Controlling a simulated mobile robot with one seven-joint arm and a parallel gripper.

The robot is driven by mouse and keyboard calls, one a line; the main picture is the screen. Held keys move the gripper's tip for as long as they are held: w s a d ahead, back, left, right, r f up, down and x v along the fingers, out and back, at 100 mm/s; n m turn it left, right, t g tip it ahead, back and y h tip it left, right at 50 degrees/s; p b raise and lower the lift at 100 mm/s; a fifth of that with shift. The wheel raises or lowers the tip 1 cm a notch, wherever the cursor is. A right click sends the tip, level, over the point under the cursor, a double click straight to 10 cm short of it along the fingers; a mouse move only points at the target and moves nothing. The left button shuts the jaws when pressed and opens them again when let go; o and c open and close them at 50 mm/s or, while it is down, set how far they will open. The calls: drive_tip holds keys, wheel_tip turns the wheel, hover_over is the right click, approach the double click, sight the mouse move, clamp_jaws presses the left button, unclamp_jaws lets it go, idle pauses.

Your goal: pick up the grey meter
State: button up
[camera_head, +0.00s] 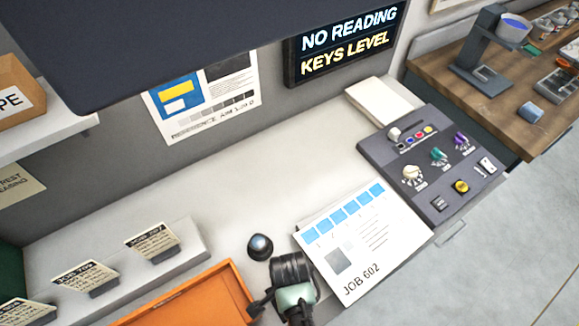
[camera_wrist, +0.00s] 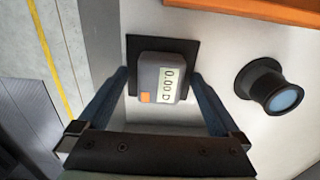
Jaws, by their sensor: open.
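The grey meter (camera_wrist: 172,92) is a small rounded block with a pale display reading "0.00 D" and an orange square button. It lies on a black square pad (camera_wrist: 138,48) on the white counter in the wrist view. My gripper (camera_wrist: 160,76) is open, with one finger to each side of the meter in the picture. Clear gaps show between the meter and both fingers, and nothing is held. I cannot tell how far the fingertips are above the counter. In the head view the meter is not seen; my arm (camera_head: 292,272) covers part of the counter there.
A black cylinder with a glassy end (camera_wrist: 262,82) stands right of the meter; a dark round object (camera_head: 260,247) also shows in the head view. An orange tray (camera_head: 203,294) is near. The JOB 602 sheet (camera_head: 391,244) and control panel (camera_head: 425,178) lie right.

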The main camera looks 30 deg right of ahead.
drive_tip(key=shift+c, duration=0.3)
drive_tip(key=c, duration=1.4)
drive_tip(key=shift+c, duration=0.4)
drive_tip(key=shift+r, duration=0.1)
